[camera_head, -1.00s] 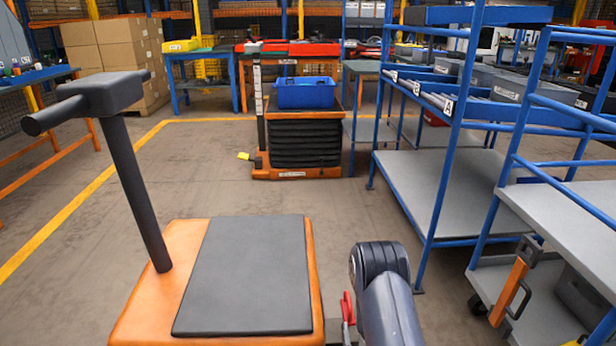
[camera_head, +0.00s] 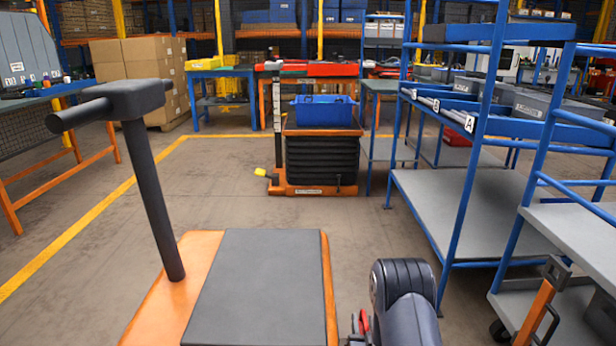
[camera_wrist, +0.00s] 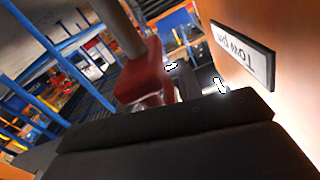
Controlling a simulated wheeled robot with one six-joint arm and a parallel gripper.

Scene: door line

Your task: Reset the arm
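My arm (camera_head: 405,300) shows at the bottom of the head view, right of an orange deck with a dark grey top. Its gripper end is hidden there. In the wrist view, two small pale tips stand apart near the middle and appear to belong to my gripper (camera_wrist: 196,76). I cannot make out the fingers or anything held between them. A red part (camera_wrist: 141,76) on a grey post is close by, left of the tips. A plate reading "TOW PIN" (camera_wrist: 243,55) is on an orange surface to the right. A dark block fills the bottom of the wrist view.
Blue shelf racks (camera_head: 450,210) stand close on the right, with a cart (camera_head: 555,295) in front. A lift cart (camera_head: 320,165) carrying a blue bin (camera_head: 325,112) stands ahead. A workbench (camera_head: 45,110) is at left. Floor (camera_head: 225,185) is clear between the bench and lift cart.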

